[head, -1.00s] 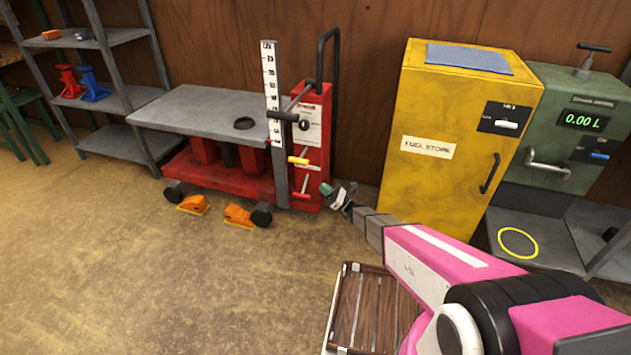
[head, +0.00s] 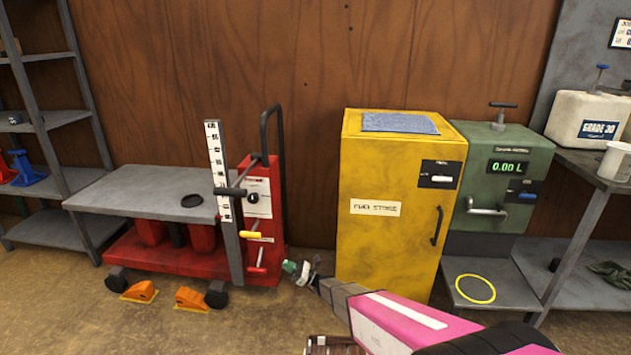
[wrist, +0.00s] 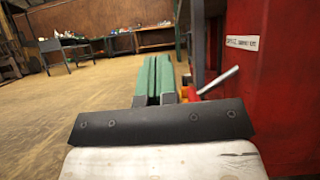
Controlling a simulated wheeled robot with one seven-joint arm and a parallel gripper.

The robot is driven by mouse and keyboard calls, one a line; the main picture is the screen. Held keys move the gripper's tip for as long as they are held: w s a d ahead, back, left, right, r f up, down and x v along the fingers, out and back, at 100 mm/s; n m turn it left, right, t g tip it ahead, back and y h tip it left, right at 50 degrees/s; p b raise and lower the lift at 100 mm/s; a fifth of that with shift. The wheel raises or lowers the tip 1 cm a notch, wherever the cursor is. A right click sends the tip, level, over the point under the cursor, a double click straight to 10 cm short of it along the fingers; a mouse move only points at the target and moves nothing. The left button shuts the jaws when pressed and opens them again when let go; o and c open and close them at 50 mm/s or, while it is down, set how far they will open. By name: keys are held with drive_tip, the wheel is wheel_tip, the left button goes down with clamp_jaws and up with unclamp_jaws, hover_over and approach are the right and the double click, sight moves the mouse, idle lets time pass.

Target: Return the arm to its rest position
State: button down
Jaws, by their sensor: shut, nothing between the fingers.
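My pink arm (head: 395,322) reaches in from the lower right in the head view. My gripper (head: 292,268) is at its far end, just right of the red lift's control post (head: 259,212). In the wrist view the two green fingers of my gripper (wrist: 158,60) lie together with nothing between them. The red post (wrist: 262,90) stands close on the right there, with a light-coloured lever (wrist: 218,80) beside the fingers. I cannot tell whether the fingers touch the lift.
The lift's grey platform (head: 140,192) is low, with orange wheel chocks (head: 192,298) in front. The yellow fuel cabinet (head: 390,225) stands right of my gripper, and a green dispenser (head: 510,170) beyond it. A slatted wooden thing (head: 333,345) lies below my arm. Open floor shows in front of the lift.

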drive_tip(key=s+d+r+n+g+h, duration=0.5)
drive_tip(key=s+d+r+n+h, duration=0.2)
drive_tip(key=s+d+n+h, duration=0.45)
drive_tip(key=s+d+r+n+t+h, duration=0.1)
drive_tip(key=d+h, duration=0.3)
drive_tip(key=d, duration=0.4)
drive_tip(key=s+d+r+n+t+h, duration=0.1)
drive_tip(key=s+d+r+n+h, duration=0.2)
drive_tip(key=d, duration=0.5)
drive_tip(key=s+d+r+n+t+h, duration=0.1)
drive_tip(key=s+d+r+n+h, duration=0.1)
drive_tip(key=d+h, duration=0.4)
drive_tip(key=shift+s+d+r+t, duration=0.4)
drive_tip(key=shift+s+d+r, duration=0.05)
drive_tip(key=shift+d+r, duration=0.5)
drive_tip(key=shift+n, duration=0.25)
